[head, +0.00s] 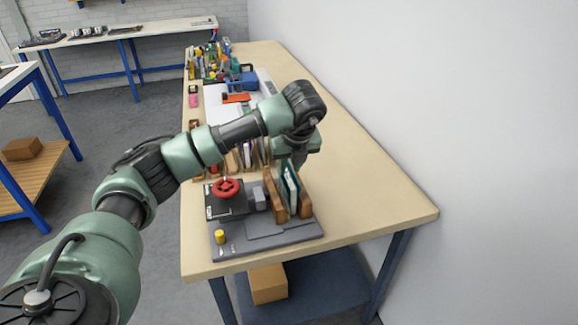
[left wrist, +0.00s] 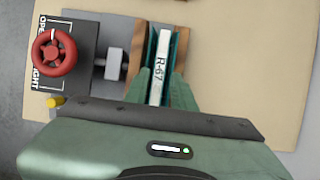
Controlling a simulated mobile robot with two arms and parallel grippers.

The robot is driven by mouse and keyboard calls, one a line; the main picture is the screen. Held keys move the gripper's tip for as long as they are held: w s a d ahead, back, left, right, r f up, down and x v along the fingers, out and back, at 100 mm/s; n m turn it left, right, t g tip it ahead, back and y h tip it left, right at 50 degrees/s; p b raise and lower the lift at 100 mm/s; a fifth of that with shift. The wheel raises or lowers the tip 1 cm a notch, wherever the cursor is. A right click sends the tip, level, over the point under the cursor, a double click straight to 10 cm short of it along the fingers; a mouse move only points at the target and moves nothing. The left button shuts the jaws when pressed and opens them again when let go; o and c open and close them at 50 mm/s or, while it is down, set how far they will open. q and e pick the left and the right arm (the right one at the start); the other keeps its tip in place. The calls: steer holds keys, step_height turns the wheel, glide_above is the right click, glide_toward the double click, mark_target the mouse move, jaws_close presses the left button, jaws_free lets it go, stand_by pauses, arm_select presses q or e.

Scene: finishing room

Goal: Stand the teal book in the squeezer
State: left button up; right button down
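The squeezer has a grey base (head: 268,237), a red handwheel (head: 226,188) and two upright wooden jaws, left (head: 274,195) and right (head: 305,201). The teal book (head: 290,187) stands upright between the jaws, its top rising above them. In the left wrist view its white edge, marked R-67 (left wrist: 160,68), shows between teal covers, with the left jaw (left wrist: 136,52) beside it. My left gripper (left wrist: 165,88) is over the squeezer, its green fingers on either side of the book and closed on it. Whether the book's bottom touches the base is hidden. My right gripper is out of view.
Several upright books (head: 248,152) stand behind the squeezer, partly hidden by my arm. Tools and a blue item (head: 242,80) crowd the bench's far end. The bench top (head: 370,195) is clear to the right, up to the white wall (head: 430,90).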

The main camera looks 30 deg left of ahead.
arm_select(q)
steer(key=shift+p+v, duration=1.15)
steer(key=shift+v, duration=1.35)
steer(key=shift+d, duration=0.1)
